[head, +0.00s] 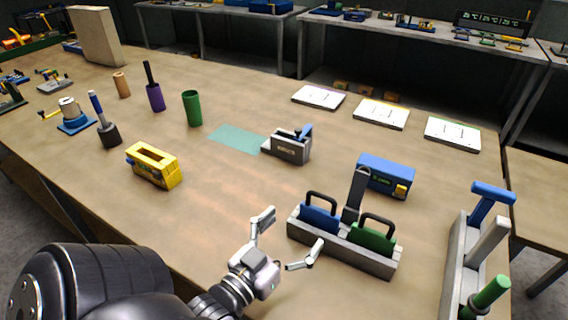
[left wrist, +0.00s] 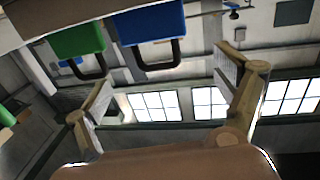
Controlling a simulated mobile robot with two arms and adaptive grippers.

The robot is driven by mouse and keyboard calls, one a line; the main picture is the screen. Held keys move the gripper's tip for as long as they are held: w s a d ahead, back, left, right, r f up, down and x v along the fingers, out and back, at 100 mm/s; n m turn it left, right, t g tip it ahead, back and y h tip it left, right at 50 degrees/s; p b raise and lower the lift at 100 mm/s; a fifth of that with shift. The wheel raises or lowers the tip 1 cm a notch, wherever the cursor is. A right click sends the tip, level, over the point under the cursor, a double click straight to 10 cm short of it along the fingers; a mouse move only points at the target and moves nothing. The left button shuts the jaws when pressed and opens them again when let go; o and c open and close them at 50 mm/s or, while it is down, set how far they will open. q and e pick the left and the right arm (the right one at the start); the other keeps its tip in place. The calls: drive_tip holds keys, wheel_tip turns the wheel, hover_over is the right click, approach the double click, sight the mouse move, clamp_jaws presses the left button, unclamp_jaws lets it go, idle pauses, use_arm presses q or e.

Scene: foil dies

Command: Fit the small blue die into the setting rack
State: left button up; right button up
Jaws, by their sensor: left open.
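A blue die (head: 320,218) with a black loop handle stands upright in the left part of a long grey rack (head: 352,257) near the table's front. A green die (head: 373,236) with a similar handle stands in the right part. The left wrist view, upside down, shows the blue die (left wrist: 148,24) and the green die (left wrist: 78,40). My left gripper (head: 287,238) is open and empty, just left and in front of the rack; it also shows open in the left wrist view (left wrist: 165,75). I cannot tell the dies' full size, as the rack hides their lower parts.
A dark upright tool (head: 355,195) stands by the rack. A blue box (head: 386,176) is behind it. A grey holder (head: 461,255) with several handles stands at right. A grey block (head: 288,150) and a yellow holder (head: 154,167) lie further left. Bare tabletop lies between them.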

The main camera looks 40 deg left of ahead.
use_arm(q)
drive_tip(key=shift+s+d, duration=0.15)
drive_tip(key=shift+s, duration=1.25)
